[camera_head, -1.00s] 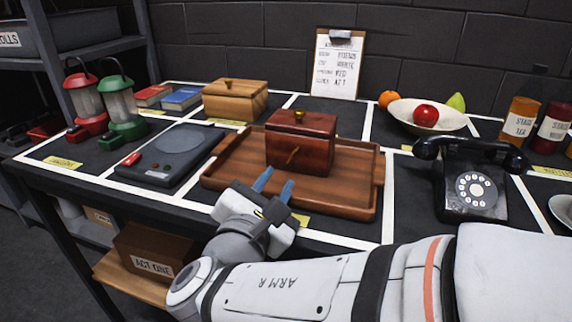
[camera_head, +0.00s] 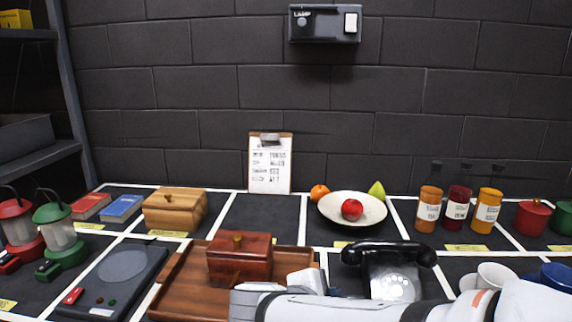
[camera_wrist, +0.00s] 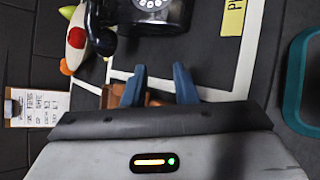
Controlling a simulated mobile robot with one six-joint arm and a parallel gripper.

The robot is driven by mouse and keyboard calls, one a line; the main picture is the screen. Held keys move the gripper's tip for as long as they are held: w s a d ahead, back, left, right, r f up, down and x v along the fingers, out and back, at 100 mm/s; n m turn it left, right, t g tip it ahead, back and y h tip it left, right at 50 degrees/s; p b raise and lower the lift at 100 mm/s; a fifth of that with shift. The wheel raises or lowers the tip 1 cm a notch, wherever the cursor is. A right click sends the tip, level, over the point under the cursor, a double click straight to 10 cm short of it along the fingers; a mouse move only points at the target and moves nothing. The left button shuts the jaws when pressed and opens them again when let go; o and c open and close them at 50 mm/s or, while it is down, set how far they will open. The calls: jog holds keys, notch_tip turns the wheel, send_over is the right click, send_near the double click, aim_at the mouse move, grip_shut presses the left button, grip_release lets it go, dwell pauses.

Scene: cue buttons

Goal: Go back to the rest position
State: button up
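My gripper (camera_wrist: 159,80) shows in the wrist view with its two blue fingers apart and nothing clearly held between them. A brown edge shows behind the fingers, probably the tray. In the head view my white arm (camera_head: 350,308) reaches in along the bottom right, and its fingertips are out of sight. The dark red wooden box (camera_head: 238,262) sits closed on the brown wooden tray (camera_head: 185,285), just left of my arm. The black telephone (camera_head: 390,262) stands behind my arm, partly hidden by it; it also shows in the wrist view (camera_wrist: 150,15).
A light wooden box (camera_head: 175,212), a clipboard (camera_head: 270,165), a fruit bowl (camera_head: 345,212) and several jars (camera_head: 458,210) stand along the back. A scale (camera_head: 118,275) and lanterns (camera_head: 60,235) are at left. A switch box (camera_head: 325,25) hangs on the wall.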

jog(key=s+d+r+m+g+y+p, duration=0.2)
jog(key=s+d+r+m+y+p, duration=0.1)
jog(key=r+m+p, duration=0.4)
jog(key=s+d+r+m+g+y+p, duration=0.3)
jog(key=r+m+p, duration=0.3)
jog(key=m+p, duration=0.4)
jog(key=shift+s+d+r+m+y, duration=0.2)
jog(key=shift+d+r+m+y, duration=0.15)
jog(key=shift+d+y, duration=0.35)
